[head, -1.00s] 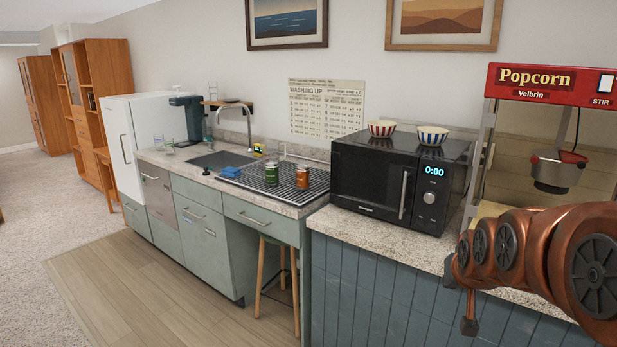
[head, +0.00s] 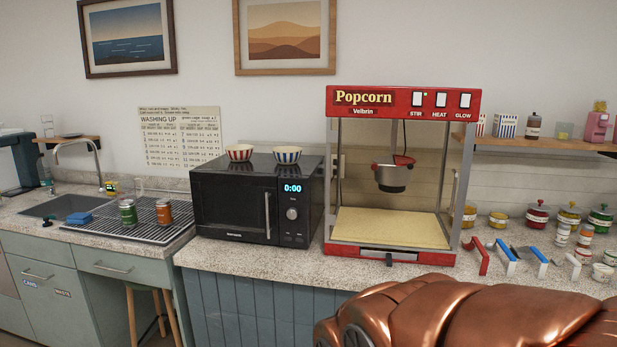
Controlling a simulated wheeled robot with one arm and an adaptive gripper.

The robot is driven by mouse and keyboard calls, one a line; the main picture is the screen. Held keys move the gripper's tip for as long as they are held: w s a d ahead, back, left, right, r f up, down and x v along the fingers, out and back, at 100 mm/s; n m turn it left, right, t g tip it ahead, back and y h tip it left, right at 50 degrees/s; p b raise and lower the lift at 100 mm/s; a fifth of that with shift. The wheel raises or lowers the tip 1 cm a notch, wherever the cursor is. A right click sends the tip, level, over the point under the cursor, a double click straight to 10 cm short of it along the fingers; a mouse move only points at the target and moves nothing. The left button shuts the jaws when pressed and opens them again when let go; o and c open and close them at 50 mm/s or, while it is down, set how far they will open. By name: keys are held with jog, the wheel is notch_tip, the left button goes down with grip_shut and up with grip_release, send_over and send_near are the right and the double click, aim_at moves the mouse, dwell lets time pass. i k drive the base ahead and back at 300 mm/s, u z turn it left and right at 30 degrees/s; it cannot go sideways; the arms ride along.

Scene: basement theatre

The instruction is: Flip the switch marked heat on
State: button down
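The red popcorn machine (head: 403,175) stands on the speckled counter in the head view. Its top panel carries three white rocker switches labelled STIR, HEAT and GLOW from left to right. The heat switch (head: 440,100) is the middle one. The exact rocker positions are too small to tell. My copper-coloured arm crosses the lower right, below and in front of the counter. My gripper is not visible.
A black microwave (head: 258,200) with two striped bowls stands left of the machine. Scoops (head: 503,258), jars and lidded pots crowd the counter at right, under a wooden shelf (head: 545,146). The counter strip before the machine is narrow and mostly clear.

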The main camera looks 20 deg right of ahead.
aim_at(441, 98)
jog(key=z, duration=1.4)
jog(key=k, duration=1.3)
jog(key=u, duration=0.85)
jog(key=i, duration=1.55)
jog(key=z, duration=0.5)
